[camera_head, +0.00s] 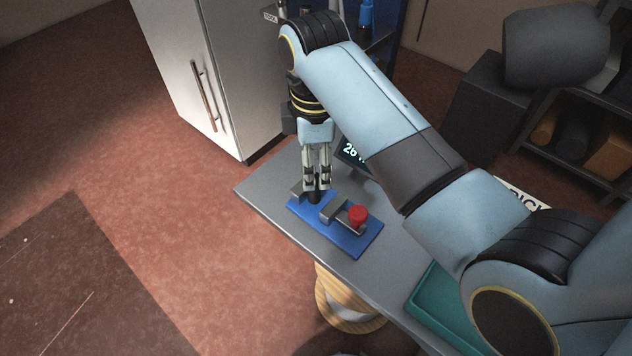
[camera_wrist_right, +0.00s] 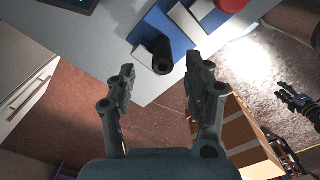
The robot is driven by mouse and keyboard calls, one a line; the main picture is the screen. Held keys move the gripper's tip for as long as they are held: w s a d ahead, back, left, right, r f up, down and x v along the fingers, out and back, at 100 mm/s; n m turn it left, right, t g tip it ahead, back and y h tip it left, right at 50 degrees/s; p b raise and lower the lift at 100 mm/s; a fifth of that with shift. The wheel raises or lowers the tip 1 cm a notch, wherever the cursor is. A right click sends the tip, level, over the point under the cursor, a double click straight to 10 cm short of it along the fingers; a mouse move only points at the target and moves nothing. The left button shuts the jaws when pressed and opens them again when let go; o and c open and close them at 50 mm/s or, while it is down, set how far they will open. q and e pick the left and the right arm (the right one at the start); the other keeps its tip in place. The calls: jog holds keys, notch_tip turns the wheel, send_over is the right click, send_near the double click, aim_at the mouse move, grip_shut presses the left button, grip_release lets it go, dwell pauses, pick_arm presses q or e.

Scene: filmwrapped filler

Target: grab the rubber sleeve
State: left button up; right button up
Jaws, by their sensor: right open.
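The rubber sleeve (camera_wrist_right: 161,54) is a short black tube standing upright at the end of a blue base (camera_wrist_right: 182,43). In the head view, its lower part (camera_head: 314,198) shows just under the fingers of my right gripper (camera_head: 318,188), which points down above it. In the right wrist view, my right gripper (camera_wrist_right: 160,78) is open, with nothing between its fingers. The sleeve appears beyond the fingertips, between their lines. A dark gripper (camera_wrist_right: 290,100), seemingly my left one, shows small at the right edge of the wrist view; its jaws are unclear.
The blue base also carries grey blocks and a red knob (camera_head: 357,215). It lies on a grey table (camera_head: 277,196); a display (camera_head: 353,152) stands behind. A teal tray (camera_head: 440,312) is at the right. A white cabinet (camera_head: 215,75) stands beyond the table.

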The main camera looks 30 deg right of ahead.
aim_at(313, 196)
notch_tip(313, 196, down, 3)
jog(key=shift+s+a+f+p, duration=0.15)
jog(key=shift+f+p, duration=0.05)
jog(key=shift+p, duration=0.1)
jog(key=shift+f, duration=0.15)
pick_arm(q)
jog(key=shift+s+d+r, duration=0.35)
jog(key=shift+s+d, duration=0.35)
jog(key=shift+s, duration=0.05)
jog(key=shift+w+a, duration=0.2)
pick_arm(e)
grip_shut()
